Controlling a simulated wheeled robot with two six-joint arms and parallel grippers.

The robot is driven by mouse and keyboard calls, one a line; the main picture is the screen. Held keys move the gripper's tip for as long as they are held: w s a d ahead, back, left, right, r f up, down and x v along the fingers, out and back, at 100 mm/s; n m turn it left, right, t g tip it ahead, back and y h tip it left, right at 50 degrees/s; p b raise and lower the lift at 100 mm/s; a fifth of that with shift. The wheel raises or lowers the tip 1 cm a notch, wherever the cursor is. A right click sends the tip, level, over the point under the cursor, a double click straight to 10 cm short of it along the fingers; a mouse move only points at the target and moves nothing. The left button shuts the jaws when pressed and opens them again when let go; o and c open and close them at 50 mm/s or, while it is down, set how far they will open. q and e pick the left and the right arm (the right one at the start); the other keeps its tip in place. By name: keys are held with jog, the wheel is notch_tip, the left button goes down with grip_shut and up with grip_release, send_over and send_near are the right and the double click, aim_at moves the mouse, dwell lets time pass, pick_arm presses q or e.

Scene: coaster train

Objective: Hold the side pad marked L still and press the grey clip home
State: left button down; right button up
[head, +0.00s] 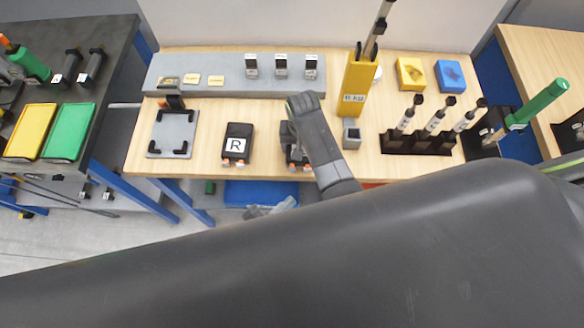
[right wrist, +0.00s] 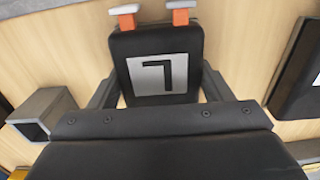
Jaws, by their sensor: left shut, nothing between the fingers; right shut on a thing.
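The black side pad marked L (right wrist: 165,75) lies on the wooden table; its white label shows upside down in the right wrist view. My right gripper (right wrist: 159,80) is shut on it, one finger along each side. In the head view my right wrist hides much of this pad (head: 287,136). Two orange pieces with pale grey caps stick out of the pad's edge, one cap (right wrist: 125,9) on the left and one (right wrist: 181,4) on the right. I cannot tell which is the grey clip.
A black pad marked R (head: 236,143) lies left of the L pad. A grey square tube (head: 351,134) stands close on its right. A grey plate with black corners (head: 174,133), a tall yellow holder (head: 356,88) and a black tool rack (head: 430,140) stand around.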

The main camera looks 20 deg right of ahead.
aim_at(295, 170)
pick_arm(q)
jog(key=shift+w+d, duration=0.3)
jog(key=shift+w, duration=0.65)
jog(key=shift+w+d, duration=0.3)
jog(key=shift+w, duration=0.65)
jog(key=shift+w+d, duration=0.3)
jog(key=shift+w, duration=0.65)
jog(key=shift+w, duration=0.15)
jog(key=shift+w+d, duration=0.15)
jog(key=shift+w, duration=0.1)
jog(key=shift+w+d, duration=0.2)
jog(key=shift+w, duration=0.55)
dwell(0.5)
jog(key=shift+s+a, duration=0.2)
jog(key=shift+s, duration=0.4)
jog(key=shift+s+a, duration=0.15)
jog(key=shift+s, duration=0.45)
jog(key=shift+s+a, duration=0.25)
jog(key=shift+s, duration=0.55)
jog(key=shift+s+a, duration=0.25)
jog(key=shift+s, duration=0.55)
jog(key=shift+s+a, duration=0.25)
jog(key=shift+s, duration=0.55)
